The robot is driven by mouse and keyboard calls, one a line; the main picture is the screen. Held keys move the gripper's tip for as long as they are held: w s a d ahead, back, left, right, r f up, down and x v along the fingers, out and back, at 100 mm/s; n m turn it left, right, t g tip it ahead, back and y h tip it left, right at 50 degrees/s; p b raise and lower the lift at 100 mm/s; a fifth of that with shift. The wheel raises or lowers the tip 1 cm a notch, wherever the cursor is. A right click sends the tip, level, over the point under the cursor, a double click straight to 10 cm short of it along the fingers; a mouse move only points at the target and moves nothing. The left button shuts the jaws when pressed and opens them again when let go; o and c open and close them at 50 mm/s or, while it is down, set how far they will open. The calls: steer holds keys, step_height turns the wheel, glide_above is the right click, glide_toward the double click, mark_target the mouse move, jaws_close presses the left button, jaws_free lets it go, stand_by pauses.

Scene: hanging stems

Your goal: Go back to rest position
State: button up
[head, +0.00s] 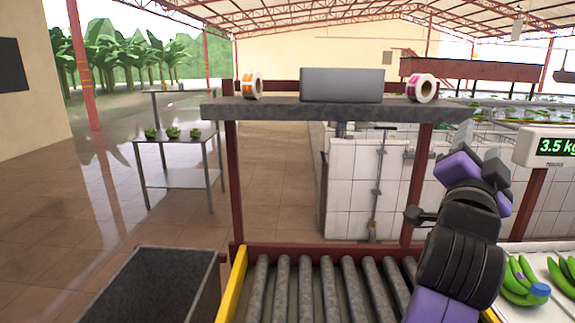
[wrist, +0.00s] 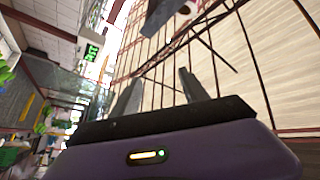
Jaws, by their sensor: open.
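My gripper (wrist: 158,92) shows in the wrist view with its two dark fingers spread apart and nothing between them. Beyond the fingers is a pale wall with dark lines. In the head view my purple and black arm rises at the right, in front of the right post of the shelf frame. Its upper end is beside the right end of the grey shelf (head: 330,110). The fingertips are hard to make out there.
A roller conveyor (head: 305,285) lies below the shelf, with a dark bin (head: 158,290) to its left. A metal table (head: 180,178) stands at the left. Open floor surrounds it.

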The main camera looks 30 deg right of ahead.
steer(key=w+a+f+n+t+y, duration=0.3)
steer(key=a+n+t+y, duration=0.2)
steer(key=a+n+t, duration=0.3)
steer(key=w+a+f+n+t+y, duration=0.25)
steer(key=a+n+t+y, duration=0.4)
steer(key=a+n, duration=0.35)
steer(key=s+a+f+n+y, duration=0.2)
steer(key=a+f+n+y, duration=0.35)
steer(key=f, duration=0.25)
steer(key=s+a+f+g+y, duration=0.1)
steer(key=s+a+f+g, duration=0.1)
steer(key=s+f, duration=0.6)
steer(key=s+a+f+g+y, duration=0.1)
steer(key=s+a+f+g, duration=0.2)
steer(key=s+f, duration=0.5)
steer(key=s+a+f+m+g+y, duration=0.1)
steer(key=s+a+f+g, duration=0.2)
steer(key=s+f, duration=0.5)
steer(key=shift+s+a+f, duration=0.4)
steer(key=shift+a+f, duration=0.1)
steer(key=shift+a, duration=0.35)
steer(key=shift+o, duration=0.5)
steer(key=shift+d, duration=0.1)
